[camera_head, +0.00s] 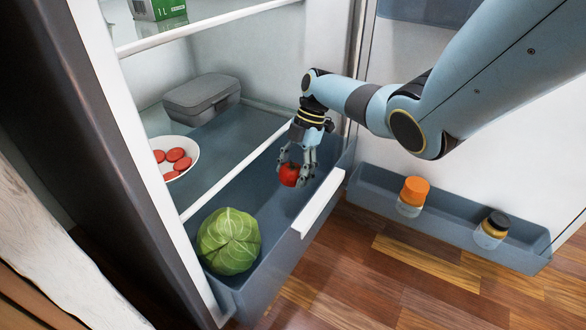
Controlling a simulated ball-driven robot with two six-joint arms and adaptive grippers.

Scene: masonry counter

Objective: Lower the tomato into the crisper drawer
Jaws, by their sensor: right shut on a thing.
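The red tomato (289,175) is between the fingers of my right gripper (297,174), which is shut on it. The gripper points down over the right part of the open crisper drawer (262,262). The tomato appears within the drawer's outline; whether it touches the drawer floor I cannot tell. A green cabbage (229,241) lies in the near left end of the drawer, apart from the tomato. My left gripper is not in view.
A white bowl (190,148) of red slices and a grey lidded box (202,97) stand on the shelf behind the drawer. The door bin (450,222) holds an orange-capped jar (412,196) and a dark-capped jar (491,230). The drawer floor between cabbage and tomato is clear.

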